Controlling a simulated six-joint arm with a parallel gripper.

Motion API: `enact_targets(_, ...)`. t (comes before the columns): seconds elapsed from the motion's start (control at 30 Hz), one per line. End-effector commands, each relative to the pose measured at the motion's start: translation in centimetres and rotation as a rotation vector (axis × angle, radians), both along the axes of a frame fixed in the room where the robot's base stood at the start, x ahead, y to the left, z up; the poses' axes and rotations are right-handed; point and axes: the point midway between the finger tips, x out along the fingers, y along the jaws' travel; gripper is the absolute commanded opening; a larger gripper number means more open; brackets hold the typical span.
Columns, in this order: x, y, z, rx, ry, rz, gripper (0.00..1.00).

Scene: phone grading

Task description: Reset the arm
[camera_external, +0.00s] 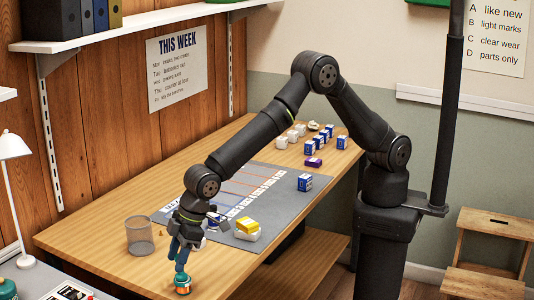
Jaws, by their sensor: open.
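My arm reaches from its column on the right down to the front left part of the wooden table (90,232). My gripper (180,250) hangs low over the front left of the table, open. Just below it is a small teal and orange item (182,285) near the table's front edge. I cannot tell whether the gripper touches it. The fingers are small and partly hard to make out.
A grey mat (262,225) with lanes and labels lies beside the gripper. A yellow box (247,225) sits on a white one there. A mesh cup (139,236) stands left. Several small boxes (310,146) stand at the back. A blue box (304,182) is on the right.

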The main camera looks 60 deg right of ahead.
Motion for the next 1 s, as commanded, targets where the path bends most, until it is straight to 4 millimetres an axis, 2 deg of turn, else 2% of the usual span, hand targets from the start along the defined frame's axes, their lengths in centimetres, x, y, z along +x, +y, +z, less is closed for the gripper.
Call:
enact_targets(0.17, 0.0, -0.1, -2.0, -0.003, 0.001, 0.000, 0.44)
enact_targets(0.83, -2.8, -3.7, 9.5, 0.002, 0.000, 0.000, 0.44)
enact_targets(1.0, -2.0, -2.7, 5.9, -0.005, 0.002, 0.000, 0.44)
